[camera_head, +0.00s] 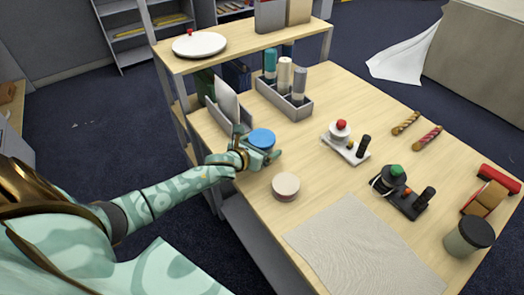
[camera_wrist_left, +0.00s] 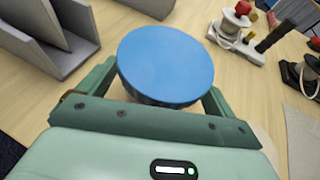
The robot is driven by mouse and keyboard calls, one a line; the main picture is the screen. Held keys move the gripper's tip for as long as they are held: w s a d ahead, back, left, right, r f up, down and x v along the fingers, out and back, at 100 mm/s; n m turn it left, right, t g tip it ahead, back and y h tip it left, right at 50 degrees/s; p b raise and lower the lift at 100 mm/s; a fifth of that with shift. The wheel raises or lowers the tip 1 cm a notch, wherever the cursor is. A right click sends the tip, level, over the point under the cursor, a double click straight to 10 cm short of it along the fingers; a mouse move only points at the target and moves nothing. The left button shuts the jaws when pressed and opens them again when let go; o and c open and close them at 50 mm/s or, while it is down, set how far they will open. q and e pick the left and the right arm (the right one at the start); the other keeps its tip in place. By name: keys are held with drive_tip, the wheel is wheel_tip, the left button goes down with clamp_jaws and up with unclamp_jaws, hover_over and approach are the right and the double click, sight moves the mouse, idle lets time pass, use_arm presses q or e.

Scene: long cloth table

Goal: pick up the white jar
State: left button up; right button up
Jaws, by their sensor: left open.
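My left gripper (camera_head: 263,155) reaches in from the left and is open. A round blue lid or top (camera_head: 261,138) is at its fingers. In the left wrist view the blue disc (camera_wrist_left: 166,62) fills the space between the two fingers, with its far part beyond them. Its body below is mostly hidden, so I cannot tell the colour or whether the fingers touch it. A low round container with a pale, pinkish-white top (camera_head: 286,185) stands just right of and nearer than my gripper. I cannot tell which one is the white jar. My right gripper is not in view.
A grey file holder (camera_head: 228,118) and a grey bottle rack (camera_head: 284,99) stand behind the gripper. A white spool stand (camera_head: 346,150), a black one (camera_head: 398,192) and a lidded cup (camera_head: 468,238) are to the right. A grey cloth (camera_head: 358,248) lies flat in front.

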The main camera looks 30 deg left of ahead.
use_arm(q)
drive_tip(key=c, duration=1.1)
drive_tip(key=shift+r, duration=0.1)
